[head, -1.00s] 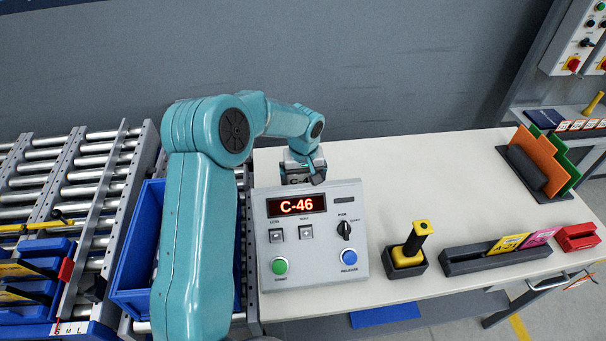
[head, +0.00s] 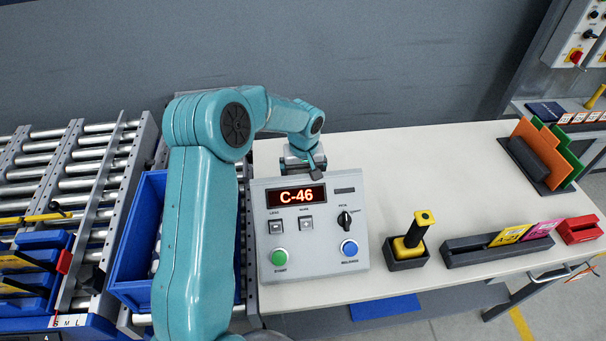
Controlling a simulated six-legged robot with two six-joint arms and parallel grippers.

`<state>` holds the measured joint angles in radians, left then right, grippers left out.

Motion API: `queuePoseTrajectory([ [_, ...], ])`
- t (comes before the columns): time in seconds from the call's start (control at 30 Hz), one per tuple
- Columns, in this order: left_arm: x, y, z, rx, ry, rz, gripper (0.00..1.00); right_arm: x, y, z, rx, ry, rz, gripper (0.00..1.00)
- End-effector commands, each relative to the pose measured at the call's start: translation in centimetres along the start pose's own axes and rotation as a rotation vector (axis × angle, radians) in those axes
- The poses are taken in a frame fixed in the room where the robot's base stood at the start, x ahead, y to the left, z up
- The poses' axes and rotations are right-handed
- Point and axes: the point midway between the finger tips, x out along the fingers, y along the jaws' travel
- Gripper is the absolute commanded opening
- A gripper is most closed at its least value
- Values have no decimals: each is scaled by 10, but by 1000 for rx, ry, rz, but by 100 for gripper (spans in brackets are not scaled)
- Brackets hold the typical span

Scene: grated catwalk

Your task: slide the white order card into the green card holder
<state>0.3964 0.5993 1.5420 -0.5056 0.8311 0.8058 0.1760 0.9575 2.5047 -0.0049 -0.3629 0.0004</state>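My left gripper (head: 302,164) is behind the top edge of the grey control box, on the far side of the bench. Its fingertips are hidden by the box, so I cannot see if they are open or shut. The white order card does not show now; anything at the fingertips is hidden behind the box. I cannot make out a green card holder. My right gripper is not in view.
The control box (head: 348,265) shows C-46. To its right are a yellow-handled tool (head: 419,232) in a black base, a dark card rail (head: 470,256), a red block (head: 580,229) and a board rack (head: 524,160). A blue tote (head: 135,260) stands left. The bench middle is clear.

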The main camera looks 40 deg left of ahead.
Motion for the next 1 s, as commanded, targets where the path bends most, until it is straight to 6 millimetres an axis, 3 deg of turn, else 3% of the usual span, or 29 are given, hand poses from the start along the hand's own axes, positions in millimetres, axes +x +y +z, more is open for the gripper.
queuePoseTrajectory([
  [1.0,-1,0,0,0,1,1,64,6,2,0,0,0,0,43],
])
